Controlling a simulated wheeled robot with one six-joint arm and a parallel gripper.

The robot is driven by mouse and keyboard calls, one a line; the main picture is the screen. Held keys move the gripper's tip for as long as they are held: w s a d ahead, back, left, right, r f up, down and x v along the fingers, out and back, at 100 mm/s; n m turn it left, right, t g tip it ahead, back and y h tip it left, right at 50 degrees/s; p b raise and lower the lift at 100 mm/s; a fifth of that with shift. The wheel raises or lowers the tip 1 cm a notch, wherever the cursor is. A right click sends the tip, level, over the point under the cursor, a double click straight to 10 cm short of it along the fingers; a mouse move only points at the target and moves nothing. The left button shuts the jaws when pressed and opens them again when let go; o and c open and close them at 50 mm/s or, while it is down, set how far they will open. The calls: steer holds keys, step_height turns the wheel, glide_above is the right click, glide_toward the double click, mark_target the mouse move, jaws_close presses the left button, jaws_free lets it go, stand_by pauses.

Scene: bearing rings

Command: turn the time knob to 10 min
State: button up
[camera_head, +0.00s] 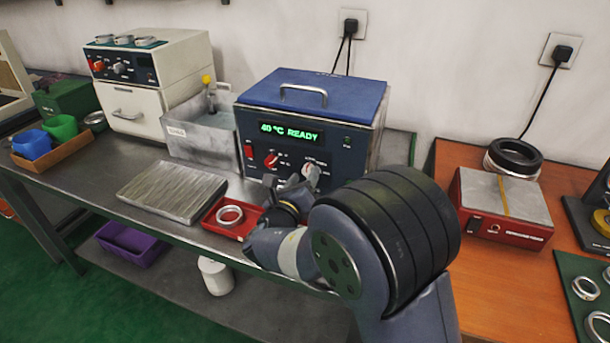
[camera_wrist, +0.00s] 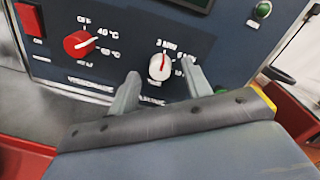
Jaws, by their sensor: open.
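The time knob (camera_wrist: 159,67) is a white dial with a red pointer line on the dark blue front panel. In the wrist view its pointer points almost straight up, near the 3 MIN mark. It also shows in the head view (camera_head: 312,172), partly behind my gripper. My gripper (camera_wrist: 160,82) is open, its two grey fingers reaching toward the panel on either side of the knob. I cannot tell whether they touch it. The blue machine (camera_head: 304,110) shows 40 °C READY in green. The 10 min mark is not readable; the right finger covers some markings.
A red temperature knob (camera_wrist: 79,43) and a red switch (camera_wrist: 30,19) are left of the time knob. A red tray (camera_head: 236,222) with a ring stands before the machine. A ribbed metal plate (camera_head: 172,191) lies to its left. A red-fronted device (camera_head: 500,210) stands right.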

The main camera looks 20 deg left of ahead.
steer(key=shift+w, duration=0.8)
steer(key=shift+c, duration=0.5)
steer(key=c, duration=0.9)
